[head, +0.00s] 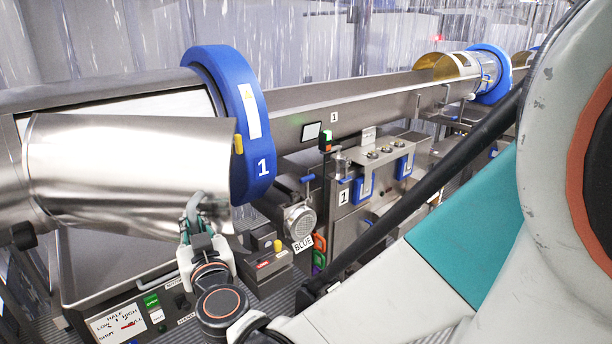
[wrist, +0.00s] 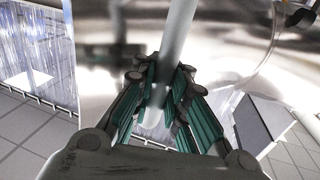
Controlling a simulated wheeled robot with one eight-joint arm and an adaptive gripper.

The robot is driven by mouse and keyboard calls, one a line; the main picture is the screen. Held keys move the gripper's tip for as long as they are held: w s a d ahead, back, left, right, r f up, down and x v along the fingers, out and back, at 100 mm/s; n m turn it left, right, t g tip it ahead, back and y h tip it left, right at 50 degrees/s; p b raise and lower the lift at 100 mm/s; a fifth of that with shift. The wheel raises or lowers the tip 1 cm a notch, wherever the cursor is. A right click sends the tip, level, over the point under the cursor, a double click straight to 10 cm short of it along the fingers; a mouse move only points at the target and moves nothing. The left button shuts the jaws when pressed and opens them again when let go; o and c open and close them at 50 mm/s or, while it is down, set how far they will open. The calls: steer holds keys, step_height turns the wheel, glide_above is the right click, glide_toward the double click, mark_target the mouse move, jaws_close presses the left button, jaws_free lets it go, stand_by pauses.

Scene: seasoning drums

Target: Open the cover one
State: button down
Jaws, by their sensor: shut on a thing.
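Cover one (head: 125,165) is a shiny curved metal sheet on the front of the drum beside the blue ring marked 1 (head: 245,120). Its top edge stands away from the drum, and a pale opening shows above it. My gripper (head: 192,218) is at the cover's lower right edge. In the wrist view, my gripper's teal-padded fingers (wrist: 160,88) close around a pale round handle bar (wrist: 181,28) in front of the cover's reflective surface (wrist: 110,60). In the head view the handle is mostly hidden by my gripper.
A control panel with labels (head: 125,320) stands below the drum at the lower left. A motor (head: 300,222) and a grey cabinet with blue handles (head: 365,175) stand right of my gripper. A second drum with a blue ring (head: 493,75) is farther back.

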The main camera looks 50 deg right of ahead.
steer(key=s+a, duration=0.3)
steer(key=a, duration=0.6)
steer(key=s+a, duration=0.3)
steer(key=a, duration=0.6)
steer(key=shift+s+f+b, duration=0.15)
steer(key=shift+b, duration=0.25)
steer(key=c, duration=2)
jaws_free()
steer(key=o, duration=0.4)
steer(key=shift+s+r, duration=0.2)
steer(key=shift+s, duration=0.1)
steer(key=shift+o, duration=0.2)
steer(key=v, duration=1.2)
